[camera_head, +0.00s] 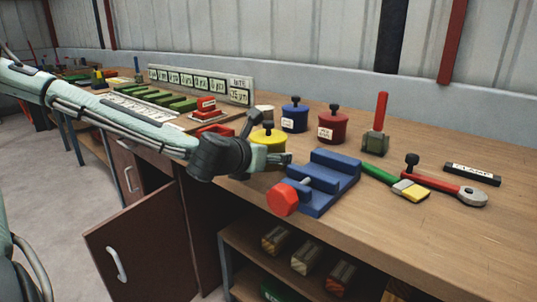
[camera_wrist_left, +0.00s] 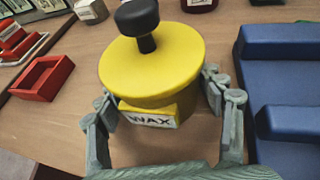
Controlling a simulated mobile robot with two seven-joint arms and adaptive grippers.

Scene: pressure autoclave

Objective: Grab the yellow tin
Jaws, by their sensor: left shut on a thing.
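My left gripper (camera_head: 272,159) reaches in from the left at the near side of the tin. In the left wrist view its fingers (camera_wrist_left: 165,98) lie on both sides of the tin and are shut on it. The gripper and wrist hide part of the tin in the head view. My right gripper is not in view.
The blue vise (camera_head: 323,178) with a red knob stands close to the right of the gripper. A blue tin (camera_head: 294,118) and a red tin (camera_head: 332,127) stand behind. A small red open box (camera_wrist_left: 48,77) lies to the left. The bench's right side holds tools.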

